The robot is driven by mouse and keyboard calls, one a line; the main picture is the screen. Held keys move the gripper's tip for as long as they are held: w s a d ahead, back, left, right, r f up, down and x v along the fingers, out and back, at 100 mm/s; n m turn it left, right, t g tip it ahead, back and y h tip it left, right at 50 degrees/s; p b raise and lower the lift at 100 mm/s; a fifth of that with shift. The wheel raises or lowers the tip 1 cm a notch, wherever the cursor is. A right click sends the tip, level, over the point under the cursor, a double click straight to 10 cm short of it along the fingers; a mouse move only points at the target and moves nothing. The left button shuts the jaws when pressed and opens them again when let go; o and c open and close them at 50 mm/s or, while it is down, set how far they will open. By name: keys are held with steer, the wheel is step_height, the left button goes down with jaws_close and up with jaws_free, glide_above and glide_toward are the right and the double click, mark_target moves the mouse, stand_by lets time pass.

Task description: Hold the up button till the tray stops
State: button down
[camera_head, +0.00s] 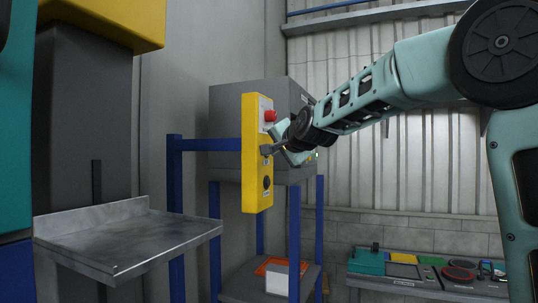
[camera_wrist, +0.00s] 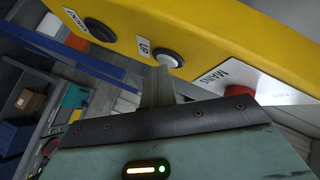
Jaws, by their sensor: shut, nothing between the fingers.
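The yellow control box (camera_head: 251,190) hangs on a blue post, a red button (camera_head: 270,115) near its top and a black button (camera_head: 266,182) low down. In the wrist view the white up button (camera_wrist: 170,58) sits beside its "UP" label, between a black button (camera_wrist: 100,30) and a red one (camera_wrist: 238,91). My gripper (camera_wrist: 160,72) is shut and empty, its fingertips at the up button's edge; I cannot tell whether they press it. In the head view my gripper (camera_head: 267,149) reaches the box from the right and hides the up button. The metal tray (camera_head: 130,238) is level and empty at lower left.
A grey cabinet (camera_head: 228,110) on a blue frame stands behind the control box. A bench (camera_head: 420,286) with coloured items is at lower right. A blue rail (camera_head: 208,144) runs to the control box.

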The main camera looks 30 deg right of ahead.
steer(key=shift+s+d+f+b, duration=0.15)
steer(key=shift+s+d+b, duration=0.25)
steer(key=shift+b, duration=1.05)
steer(key=shift+s, duration=0.2)
steer(key=shift+b, duration=0.4)
steer(key=shift+s+d+b, duration=0.8)
steer(key=shift+s+b, duration=0.2)
steer(key=shift+b, duration=0.75)
steer(key=shift+s+d+b, duration=0.75)
steer(key=shift+s+b, duration=0.25)
steer(key=shift+b, duration=0.75)
